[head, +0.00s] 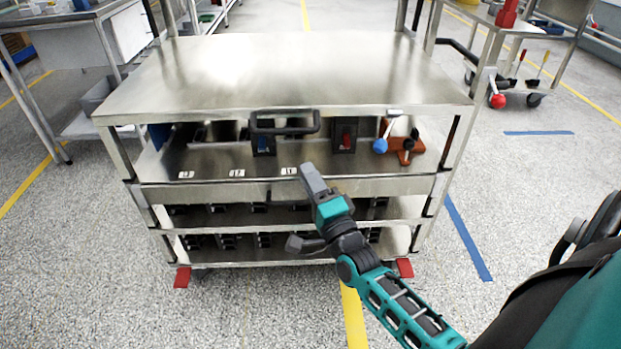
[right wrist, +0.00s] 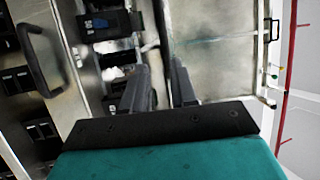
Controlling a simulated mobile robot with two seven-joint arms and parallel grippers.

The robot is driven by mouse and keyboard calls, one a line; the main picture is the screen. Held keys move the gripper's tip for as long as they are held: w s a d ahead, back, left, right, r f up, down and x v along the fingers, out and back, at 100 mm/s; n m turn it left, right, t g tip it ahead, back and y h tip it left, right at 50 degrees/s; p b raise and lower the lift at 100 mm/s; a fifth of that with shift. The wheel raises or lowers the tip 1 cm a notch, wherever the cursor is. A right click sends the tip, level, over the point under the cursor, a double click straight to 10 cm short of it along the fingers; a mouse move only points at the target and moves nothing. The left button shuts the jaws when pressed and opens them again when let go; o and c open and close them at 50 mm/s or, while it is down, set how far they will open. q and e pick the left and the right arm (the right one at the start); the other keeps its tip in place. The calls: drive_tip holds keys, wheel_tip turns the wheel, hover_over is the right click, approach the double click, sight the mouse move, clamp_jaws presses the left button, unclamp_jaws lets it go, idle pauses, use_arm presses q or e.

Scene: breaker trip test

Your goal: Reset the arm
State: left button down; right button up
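My right gripper (head: 308,170) is raised in front of the steel cart (head: 300,70), its fingers toward the middle shelf opening. In the right wrist view its two fingers (right wrist: 158,66) stand apart with nothing visible between them. On the shelf behind are a dark breaker with a blue switch (head: 263,141), one with a red switch (head: 346,138), and a brown fixture (head: 408,147) with a blue-ball lever (head: 381,146). The blue-switch breaker (right wrist: 108,24) also shows in the right wrist view. My left gripper is out of view.
A black handle (head: 285,124) spans the shelf front, and white labels (head: 237,173) line the shelf. Lower shelves hold rows of dark units (head: 228,241). A second cart (head: 480,45) with a red knob stands at right.

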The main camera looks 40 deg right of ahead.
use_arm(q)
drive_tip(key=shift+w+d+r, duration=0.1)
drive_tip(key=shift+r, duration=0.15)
use_arm(e)
drive_tip(key=shift+a, duration=0.1)
idle(0.3)
